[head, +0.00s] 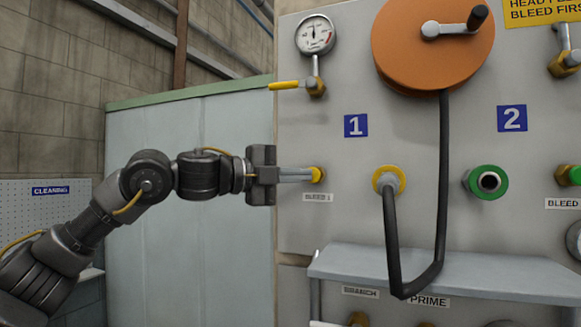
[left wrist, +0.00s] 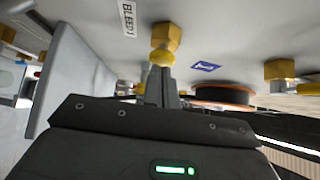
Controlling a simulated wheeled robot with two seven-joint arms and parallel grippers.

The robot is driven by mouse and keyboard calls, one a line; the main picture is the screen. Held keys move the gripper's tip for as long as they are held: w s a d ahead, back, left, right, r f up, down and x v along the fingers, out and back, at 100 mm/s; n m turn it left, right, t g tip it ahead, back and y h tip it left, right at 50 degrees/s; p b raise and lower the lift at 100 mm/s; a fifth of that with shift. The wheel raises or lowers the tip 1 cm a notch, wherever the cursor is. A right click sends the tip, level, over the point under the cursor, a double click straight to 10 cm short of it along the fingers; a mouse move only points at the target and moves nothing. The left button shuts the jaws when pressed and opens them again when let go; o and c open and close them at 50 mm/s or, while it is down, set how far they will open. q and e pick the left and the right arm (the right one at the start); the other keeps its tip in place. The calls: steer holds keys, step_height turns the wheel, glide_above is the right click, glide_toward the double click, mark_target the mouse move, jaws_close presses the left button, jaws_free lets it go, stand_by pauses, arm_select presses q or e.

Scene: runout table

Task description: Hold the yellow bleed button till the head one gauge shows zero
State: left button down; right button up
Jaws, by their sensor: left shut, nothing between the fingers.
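The yellow bleed button (head: 319,175) sits on the grey panel above the "BLEED 1" label (head: 317,197). My left gripper (head: 309,175) is shut and empty, with its fingertips at the button from the left, seemingly touching it. In the left wrist view the closed fingertips (left wrist: 160,72) meet the yellow button (left wrist: 162,58) in front of its brass hex fitting (left wrist: 166,37). How far the button is pressed in cannot be told. The head one gauge (head: 315,35) is at the upper left; its needle points roughly upward, but the numbers are too small to read.
A yellow valve lever (head: 284,85) sticks out left below the gauge, above my left gripper. A black hose (head: 443,180) hangs from the orange reel (head: 420,50) to a yellow-ringed port (head: 389,180). A grey shelf (head: 450,272) juts out below. A green-ringed port (head: 487,181) is further right.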

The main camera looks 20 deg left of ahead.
arm_select(q)
steer(key=shift+d, duration=0.15)
steer(key=shift+w+r+p, duration=0.15)
steer(key=shift+w+p, duration=0.35)
steer(key=shift+w, duration=0.2)
steer(key=shift+a+r, duration=0.15)
steer(key=shift+a, duration=0.05)
stand_by(2.6)
